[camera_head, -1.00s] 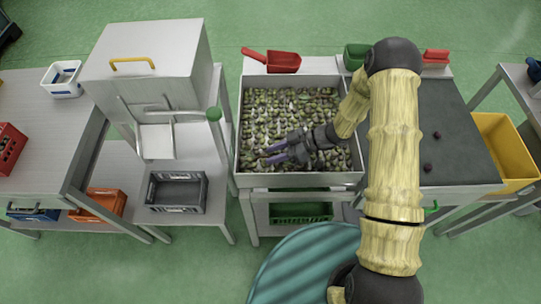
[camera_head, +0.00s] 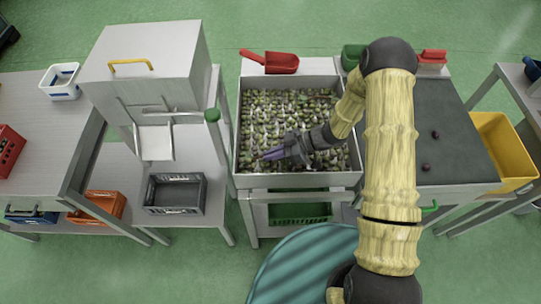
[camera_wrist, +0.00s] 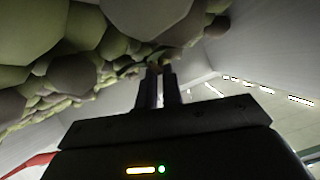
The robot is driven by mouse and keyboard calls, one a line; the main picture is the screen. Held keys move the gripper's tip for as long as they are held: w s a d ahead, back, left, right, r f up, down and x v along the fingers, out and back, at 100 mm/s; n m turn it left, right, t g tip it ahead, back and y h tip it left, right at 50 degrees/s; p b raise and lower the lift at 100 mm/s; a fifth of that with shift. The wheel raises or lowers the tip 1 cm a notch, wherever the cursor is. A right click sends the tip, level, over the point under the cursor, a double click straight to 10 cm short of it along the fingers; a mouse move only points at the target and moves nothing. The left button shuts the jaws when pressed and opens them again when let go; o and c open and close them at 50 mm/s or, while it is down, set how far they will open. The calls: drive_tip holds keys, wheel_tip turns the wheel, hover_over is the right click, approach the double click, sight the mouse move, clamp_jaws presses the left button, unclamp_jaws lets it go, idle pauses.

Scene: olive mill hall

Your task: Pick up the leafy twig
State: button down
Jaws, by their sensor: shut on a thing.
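My gripper (camera_head: 270,155) is low over the tray of olives (camera_head: 241,120), left of the forearm, with its purple-grey fingers close together. In the wrist view the two dark fingers (camera_wrist: 160,72) stand nearly parallel with a narrow gap, their tips against the olive heap. A small brownish-green bit, seemingly the leafy twig (camera_wrist: 154,62), shows at the fingertips. Most of it is hidden by the fingers and olives, and its leaves cannot be made out. In the head view the twig cannot be told from the olives.
A red scoop (camera_head: 282,63) lies behind the tray. A grey hopper machine (camera_head: 150,60) stands left, with a grey crate (camera_head: 176,193) before it. A dark board (camera_head: 455,130) with two dark olives is on the right, beside a yellow bin (camera_head: 505,150).

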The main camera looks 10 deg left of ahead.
drive_tip(key=shift+s+a+r, duration=0.2)
drive_tip(key=shift+s+a, duration=0.1)
drive_tip(key=shift+a, duration=0.15)
wheel_tip(320, 180, up, 9)
drive_tip(key=shift+w+d, duration=0.2)
